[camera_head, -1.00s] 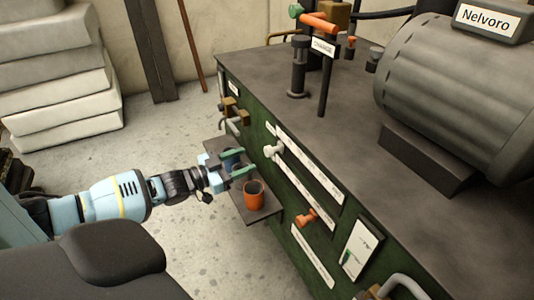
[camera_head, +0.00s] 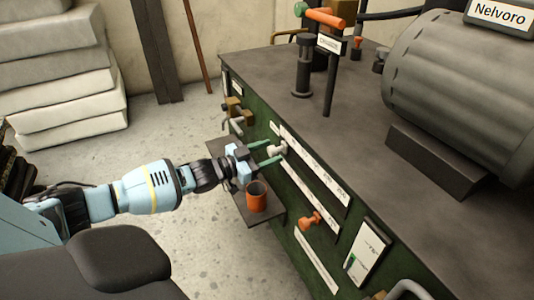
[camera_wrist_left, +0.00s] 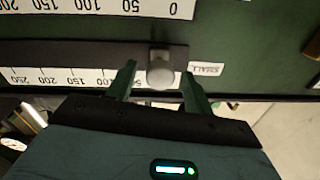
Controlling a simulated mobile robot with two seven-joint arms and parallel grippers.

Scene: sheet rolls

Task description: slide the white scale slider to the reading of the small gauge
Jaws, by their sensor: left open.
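The white slider (camera_head: 275,151) is a pale knob near the upper-left end of a long scale strip (camera_head: 318,176) on the green machine front. In the left wrist view the knob (camera_wrist_left: 160,72) sits near the zero end of its numbered scale (camera_wrist_left: 70,78), beside a label reading SMALL (camera_wrist_left: 206,69). My left gripper (camera_head: 276,153) is open, with its green fingers on either side of the knob; contact cannot be told. A white gauge plate (camera_head: 369,250) with a green mark is lower right; whether it is the small gauge is unclear. My right gripper is not in view.
An orange cup (camera_head: 256,197) stands on a dark shelf (camera_head: 269,218) just below my left gripper. An orange knob (camera_head: 310,221) protrudes on a lower strip. Pipes and brass fittings (camera_head: 237,112) stick out at the upper left of the panel.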

